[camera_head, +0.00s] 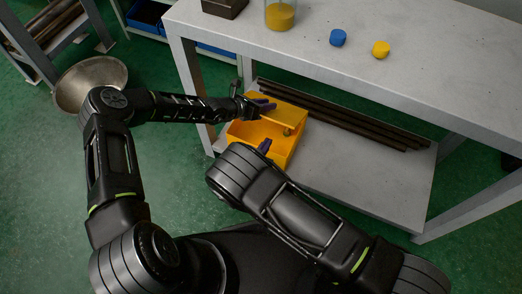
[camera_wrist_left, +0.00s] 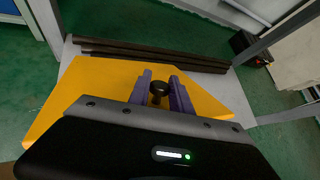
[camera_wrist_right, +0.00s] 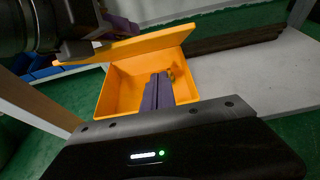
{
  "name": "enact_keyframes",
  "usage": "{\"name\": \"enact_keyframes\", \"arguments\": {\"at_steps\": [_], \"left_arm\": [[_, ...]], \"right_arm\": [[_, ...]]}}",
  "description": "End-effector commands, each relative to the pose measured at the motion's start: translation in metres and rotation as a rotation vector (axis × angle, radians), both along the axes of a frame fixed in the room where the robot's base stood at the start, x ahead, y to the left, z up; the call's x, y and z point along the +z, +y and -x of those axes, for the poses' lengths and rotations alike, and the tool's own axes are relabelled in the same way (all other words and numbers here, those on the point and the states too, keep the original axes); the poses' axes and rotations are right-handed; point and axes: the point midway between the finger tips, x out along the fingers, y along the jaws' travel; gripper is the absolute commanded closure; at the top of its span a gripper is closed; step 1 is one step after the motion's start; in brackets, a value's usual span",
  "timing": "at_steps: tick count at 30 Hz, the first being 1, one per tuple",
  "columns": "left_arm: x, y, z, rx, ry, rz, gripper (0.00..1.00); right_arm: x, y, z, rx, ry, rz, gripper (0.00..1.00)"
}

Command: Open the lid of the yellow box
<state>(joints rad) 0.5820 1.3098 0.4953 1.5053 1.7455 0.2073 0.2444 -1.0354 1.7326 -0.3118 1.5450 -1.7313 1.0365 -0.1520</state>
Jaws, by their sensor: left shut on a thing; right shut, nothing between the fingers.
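The yellow box (camera_head: 287,152) sits on the lower shelf of the grey table. Its lid (camera_wrist_left: 95,85) is raised and tilted, and the right wrist view shows the open inside of the box (camera_wrist_right: 120,88). My left gripper (camera_wrist_left: 158,92) is shut on the dark lid knob (camera_wrist_left: 158,87). My right gripper (camera_wrist_right: 158,90) is shut and empty, with its purple fingers over the box's open front. A small olive-yellow thing (camera_wrist_right: 171,75) shows inside the box, partly hidden by the fingers.
Several dark pipes (camera_head: 345,120) lie on the shelf behind the box. On the tabletop stand a glass with yellow contents (camera_head: 280,16), a blue piece (camera_head: 338,37) and a yellow piece (camera_head: 381,49). A metal bowl (camera_head: 90,82) is at the left. The shelf right of the box is clear.

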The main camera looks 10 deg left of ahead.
Motion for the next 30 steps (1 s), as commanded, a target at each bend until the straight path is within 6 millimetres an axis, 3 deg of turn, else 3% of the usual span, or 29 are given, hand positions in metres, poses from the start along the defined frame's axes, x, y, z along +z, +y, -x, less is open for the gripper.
{"name": "enact_keyframes", "arguments": {"at_steps": [4, 9, 25, 30], "left_arm": [[0.001, 0.001, -0.002, 0.002, -0.004, 0.001, 1.00], [0.001, 0.001, -0.002, 0.002, -0.004, 0.001, 1.00], [0.001, 0.001, -0.002, 0.002, -0.003, 0.000, 1.00], [0.001, 0.001, -0.001, 0.002, -0.002, 0.000, 1.00]], "right_arm": [[-0.012, -0.010, -0.027, -0.002, 0.000, 0.001, 1.00], [0.010, -0.014, -0.043, -0.001, -0.002, -0.001, 1.00], [0.022, -0.016, -0.050, 0.000, 0.000, 0.000, 1.00], [0.035, -0.018, -0.058, -0.001, -0.002, 0.000, 1.00]]}}
